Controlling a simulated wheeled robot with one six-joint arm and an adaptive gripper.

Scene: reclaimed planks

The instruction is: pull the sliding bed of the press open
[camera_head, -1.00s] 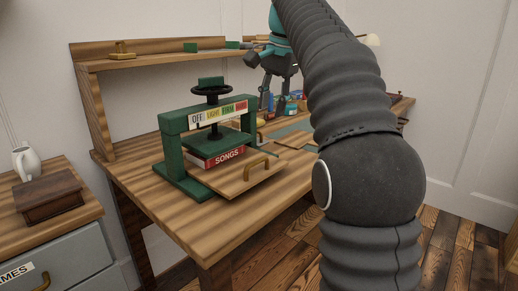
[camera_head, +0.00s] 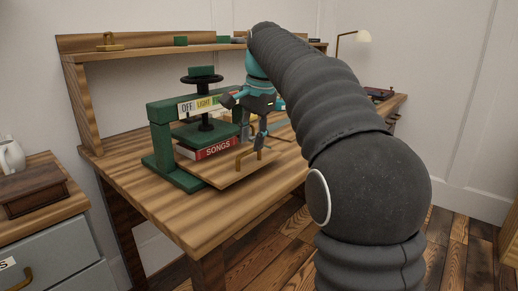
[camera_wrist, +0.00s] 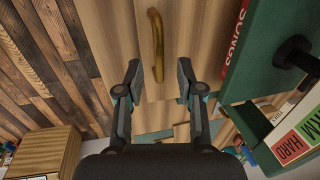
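The green press (camera_head: 160,150) stands on the wooden workbench, with a black handwheel (camera_head: 202,80) on top. Its wooden sliding bed (camera_head: 222,174) juts out at the front. A red book marked SONGS (camera_head: 214,149) lies on the bed, under the green plate. The bed's brass handle (camera_wrist: 157,45) shows upright in the wrist view, just beyond and between my fingertips. My gripper (camera_head: 252,138) is open and points down over the handle. It also shows in the wrist view (camera_wrist: 158,70), with a gap between its fingers. Contact with the handle cannot be made out.
The workbench (camera_head: 160,205) has clear wood in front of the press. A shelf (camera_head: 130,56) runs behind it. A cabinet with a wooden box (camera_head: 35,190) and a white jug (camera_head: 11,157) stands at left.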

